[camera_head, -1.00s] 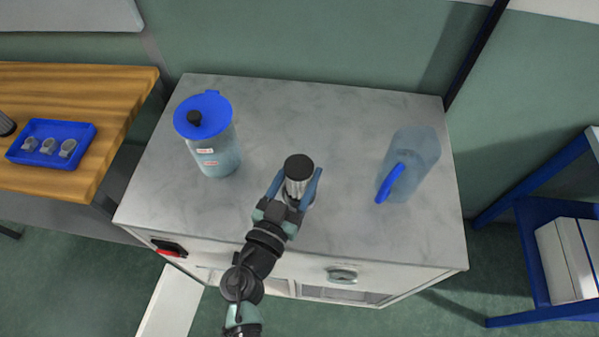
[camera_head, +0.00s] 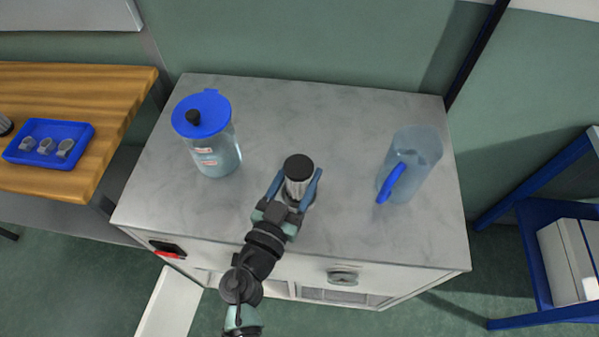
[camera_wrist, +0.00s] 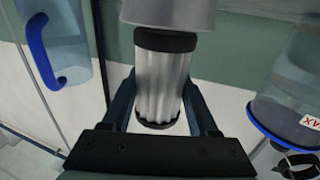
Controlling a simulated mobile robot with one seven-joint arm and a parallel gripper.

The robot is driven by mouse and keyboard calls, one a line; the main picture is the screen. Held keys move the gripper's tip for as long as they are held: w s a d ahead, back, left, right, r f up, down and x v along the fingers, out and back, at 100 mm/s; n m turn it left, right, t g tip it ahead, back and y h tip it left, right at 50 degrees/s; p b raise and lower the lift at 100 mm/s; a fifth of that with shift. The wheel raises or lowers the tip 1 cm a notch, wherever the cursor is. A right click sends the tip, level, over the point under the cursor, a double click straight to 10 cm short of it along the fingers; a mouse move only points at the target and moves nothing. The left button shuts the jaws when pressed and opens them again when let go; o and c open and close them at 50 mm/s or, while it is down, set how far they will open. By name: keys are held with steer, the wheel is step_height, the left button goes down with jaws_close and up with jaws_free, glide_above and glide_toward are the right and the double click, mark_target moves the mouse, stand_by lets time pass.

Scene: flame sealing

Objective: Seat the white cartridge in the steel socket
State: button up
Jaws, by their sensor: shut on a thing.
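The white cartridge (camera_head: 299,186), a ribbed pale cylinder with a black cap, stands upright near the middle of the grey worktop. My gripper (camera_head: 301,178) reaches from the front and is shut on it, with one finger on each side. In the wrist view, which shows the scene roughly upside down, the cartridge (camera_wrist: 160,85) lies between the fingers. Its far black end ring meets the grey steel socket (camera_wrist: 168,14) at the top edge of that picture. The socket is mostly hidden behind my gripper in the head view. I cannot tell how deep the cartridge sits.
A clear jug with a blue lid (camera_head: 212,150) stands to the left on the worktop (camera_head: 300,105). A clear pitcher with a blue handle (camera_head: 412,165) stands to the right. A blue tray (camera_head: 22,156) with several grey parts lies on the wooden table (camera_head: 90,85). The back of the worktop is clear.

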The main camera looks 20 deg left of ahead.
steer(key=shift+f+b, duration=0.35)
steer(key=shift+b, duration=0.05)
stand_by(0.5)
steer(key=shift+r, duration=0.45)
stand_by(0.5)
steer(key=shift+r+b, duration=0.1)
steer(key=shift+b, duration=0.75)
stand_by(1.0)
steer(key=shift+f+b, duration=0.5)
steer(key=shift+b, duration=0.15)
stand_by(0.3)
stand_by(0.4)
